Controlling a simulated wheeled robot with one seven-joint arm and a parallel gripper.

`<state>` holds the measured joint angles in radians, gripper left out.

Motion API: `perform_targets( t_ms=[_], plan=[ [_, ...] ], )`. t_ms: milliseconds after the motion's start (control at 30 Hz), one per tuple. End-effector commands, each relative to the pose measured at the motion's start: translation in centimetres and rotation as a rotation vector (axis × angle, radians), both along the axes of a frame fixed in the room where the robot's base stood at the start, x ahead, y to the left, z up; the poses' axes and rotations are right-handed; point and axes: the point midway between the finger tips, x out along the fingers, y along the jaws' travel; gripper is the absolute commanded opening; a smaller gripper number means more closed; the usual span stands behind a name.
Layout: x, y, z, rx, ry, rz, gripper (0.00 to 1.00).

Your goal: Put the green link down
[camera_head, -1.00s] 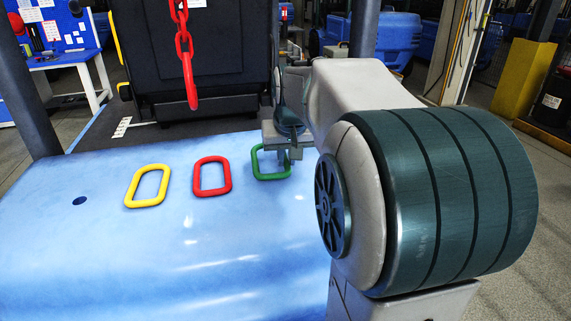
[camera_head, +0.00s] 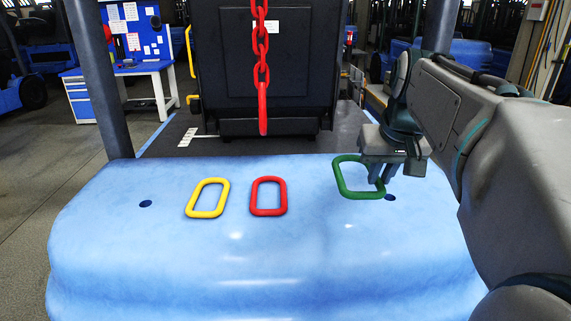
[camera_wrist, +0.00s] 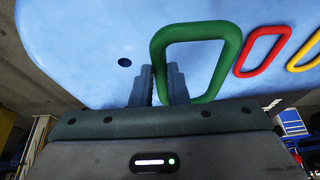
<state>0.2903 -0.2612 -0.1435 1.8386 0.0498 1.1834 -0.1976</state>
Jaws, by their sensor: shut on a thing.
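The green link (camera_head: 337,176) is a rounded rectangular ring above the right part of the light blue surface (camera_head: 320,260). My gripper (camera_head: 377,180) is shut on the link's right side in the head view. In the wrist view the green link (camera_wrist: 232,55) looks large and close, and my gripper's fingers (camera_wrist: 160,85) are on its left side. The link seems raised off the surface, but I cannot tell the height of the gap. Part of the held side is hidden by the fingers.
A red link (camera_head: 283,197) and a yellow link (camera_head: 190,205) lie flat to the left. A red chain (camera_head: 262,75) hangs before a black block (camera_head: 295,70) at the back. Dark holes mark the surface at left (camera_head: 145,204) and right (camera_head: 390,198). The front is clear.

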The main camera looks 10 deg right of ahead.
Motion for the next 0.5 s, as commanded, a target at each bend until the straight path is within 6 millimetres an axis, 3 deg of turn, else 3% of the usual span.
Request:
perform_targets(
  t_ms=[33, 300, 500],
  plan=[
    [0.4, -1.2, 0.9, 0.004, 0.003, 0.003, 0.00],
    [1.5, -5.7, 0.6, -0.001, -0.003, 0.038, 0.00],
    [2.6, -5.6, -0.5, -0.004, -0.005, 0.049, 0.00]
  ],
)
